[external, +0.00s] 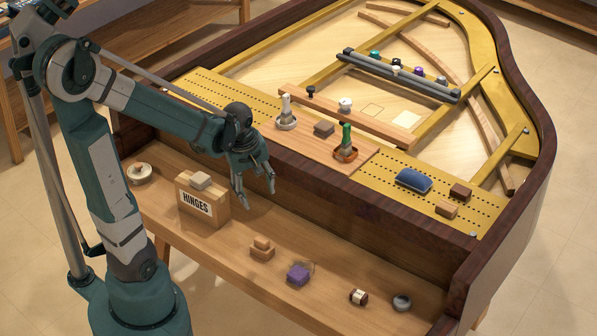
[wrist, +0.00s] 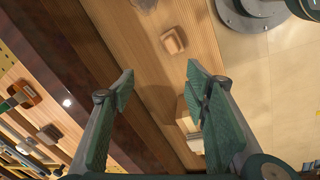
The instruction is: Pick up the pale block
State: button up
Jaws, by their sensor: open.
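A pale block (external: 201,180) lies on top of the cardboard box labelled HINGES (external: 204,207), on the wooden ledge in front of the piano. My gripper (external: 256,197) is open and empty, pointing down above the ledge, to the right of the box and apart from the block. In the wrist view, my gripper's fingers (wrist: 160,80) are spread with bare wood between them. Part of the box (wrist: 188,112) shows there beside the right finger, which covers much of it. I cannot make out the pale block clearly in that view.
A round tin (external: 139,173) is left of the box. The piano's dark wall (external: 345,205) rises behind the ledge.

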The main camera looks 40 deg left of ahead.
aim_at(262, 239)
jog(key=f+n+b, duration=0.1)
jog(key=f+n, duration=0.1)
jog(key=f, duration=0.2)
jog(key=f+n+g+b, duration=0.1)
jog(key=f+n, duration=0.1)
jog(key=f, duration=0.3)
jog(key=w+f+n+g+b, duration=0.1)
jog(key=f+n, duration=0.1)
jog(key=f, duration=0.2)
jog(key=shift+d+f, duration=0.15)
jog(key=shift+d, duration=0.1)
jog(key=shift+f+b, duration=0.5)
jog(key=shift+f, duration=0.8)
jog(key=shift+f, duration=0.15)
jog(key=shift+a+f+b, duration=0.15)
jog(key=shift+f+b, duration=0.9)
jog(key=shift+f, duration=1.4)
jog(key=shift+c, duration=0.3)
jog(key=c, duration=1)
